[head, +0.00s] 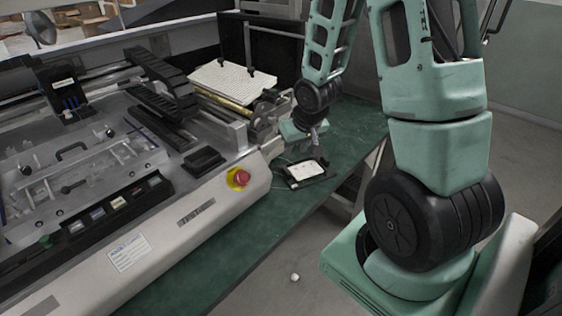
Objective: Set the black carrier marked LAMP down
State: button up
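A flat black carrier with a white face (305,171) is at the green bench, right of the machine and near the bench's front edge. Its marking is too small to read. My gripper (316,141) points down just above and behind the carrier. The fingers are small and dark, and I cannot tell whether they are open, shut or touching the carrier. I also cannot tell whether the carrier rests fully on the bench or is slightly raised.
The green bench top (353,127) is clear behind and right of the carrier. The large grey machine (130,222) fills the left, with a red emergency button (240,178) near its right corner. A small black block (202,159) lies on it. A small white object (294,277) is on the floor.

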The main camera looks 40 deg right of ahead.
jog(key=s+a+r+n+g+y, duration=0.1)
jog(key=s+a+r+n, duration=0.15)
jog(key=a, duration=0.75)
jog(key=s+a+r+n+y, duration=0.1)
jog(key=a+r+n, duration=0.25)
jog(key=a, duration=0.75)
jog(key=s+a+r+n+g, duration=0.1)
jog(key=s+a+r+n, duration=0.1)
jog(key=s+a, duration=0.4)
jog(key=s+a+r+n+g, duration=0.2)
jog(key=s+a+r+n, duration=0.1)
jog(key=s+a, duration=0.3)
jog(key=s, duration=0.2)
jog(key=shift+s, duration=0.4)
jog(key=shift+a, duration=0.1)
